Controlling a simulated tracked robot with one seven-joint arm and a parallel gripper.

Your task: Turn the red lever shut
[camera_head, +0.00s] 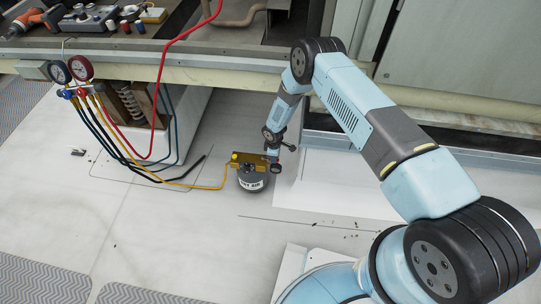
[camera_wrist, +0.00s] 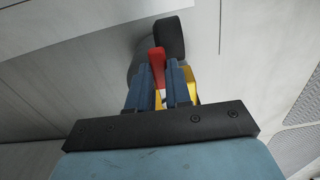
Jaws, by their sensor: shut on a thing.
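The red lever (camera_wrist: 158,60) shows in the wrist view between the two blue fingers of my gripper (camera_wrist: 160,88). The fingers are shut on it. A dark grey round part (camera_wrist: 169,37) stands just behind the lever's far end. A yellow part (camera_wrist: 190,82) shows beside the right finger. The lever is hidden there by my gripper and the brass-coloured fitting (camera_head: 248,159).
A yellow hose (camera_head: 195,187) runs from the canister to a gauge set (camera_head: 70,70) at the left. A red hose (camera_head: 160,90) hangs from above. A cabinet with a coil (camera_head: 130,105) stands left of the canister. An orange drill (camera_head: 37,18) lies on the back shelf. Open floor lies in front.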

